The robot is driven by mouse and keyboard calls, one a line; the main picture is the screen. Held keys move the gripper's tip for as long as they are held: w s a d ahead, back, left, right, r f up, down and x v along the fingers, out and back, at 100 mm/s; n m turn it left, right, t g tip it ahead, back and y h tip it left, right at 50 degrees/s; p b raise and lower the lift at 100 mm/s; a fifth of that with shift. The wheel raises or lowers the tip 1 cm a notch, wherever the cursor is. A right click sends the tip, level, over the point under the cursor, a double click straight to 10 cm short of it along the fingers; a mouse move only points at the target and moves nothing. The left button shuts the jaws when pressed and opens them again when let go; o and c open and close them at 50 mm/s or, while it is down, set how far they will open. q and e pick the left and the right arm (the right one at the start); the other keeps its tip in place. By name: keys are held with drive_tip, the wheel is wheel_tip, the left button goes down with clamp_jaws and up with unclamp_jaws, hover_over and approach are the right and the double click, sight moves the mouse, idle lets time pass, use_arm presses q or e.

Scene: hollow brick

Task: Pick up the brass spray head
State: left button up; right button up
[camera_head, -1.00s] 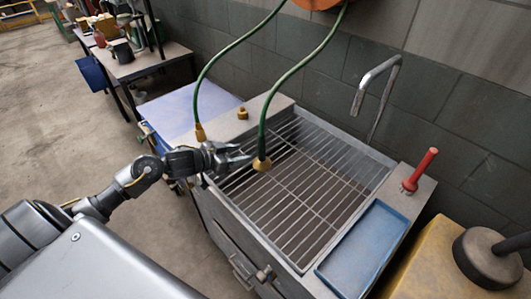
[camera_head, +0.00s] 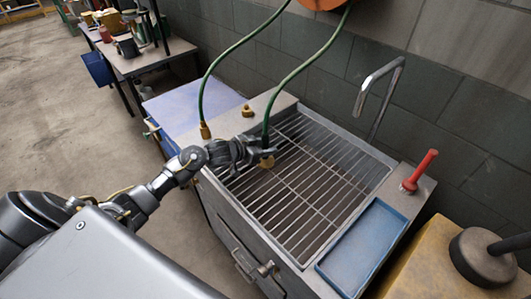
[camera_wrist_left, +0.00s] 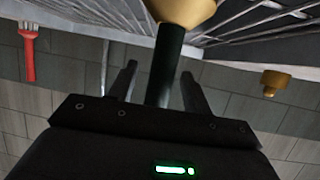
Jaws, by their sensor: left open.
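The brass spray head (camera_head: 267,163) is a flared brass piece hanging at the lower end of a green hose (camera_head: 301,68), over the sink grate. My left gripper (camera_head: 258,150) is at the hose just above it and partly hides the brass. In the left wrist view the spray head (camera_wrist_left: 184,10) is at the top edge, partly cut off. The dark hose (camera_wrist_left: 166,62) runs between the two open fingers of my left gripper (camera_wrist_left: 159,78), with gaps visible on both sides. My right gripper is not in view.
A second green hose ends in a brass fitting (camera_head: 205,131) to the left. A small brass piece (camera_head: 247,110) stands on the sink ledge. The sink grate (camera_head: 300,200) is bare. A tap (camera_head: 377,95), a red-handled tool (camera_head: 420,170) and a blue tray (camera_head: 362,247) lie right.

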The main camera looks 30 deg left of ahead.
sight(263, 138)
use_arm(q)
drive_tip(key=shift+c, duration=0.2)
clamp_jaws()
idle(0.3)
drive_tip(key=shift+r, duration=0.5)
drive_tip(key=r, duration=0.1)
drive_tip(key=b, duration=0.1)
drive_tip(key=r, duration=0.1)
drive_tip(key=shift+s+a+r, duration=0.15)
drive_tip(key=shift+a+r, duration=0.1)
drive_tip(key=shift+r, duration=0.1)
drive_tip(key=s+a+r+b, duration=0.2)
drive_tip(key=s+a+r, duration=0.6)
drive_tip(key=s+r, duration=0.1)
drive_tip(key=shift+b+v, duration=0.35)
drive_tip(key=shift+v, duration=0.4)
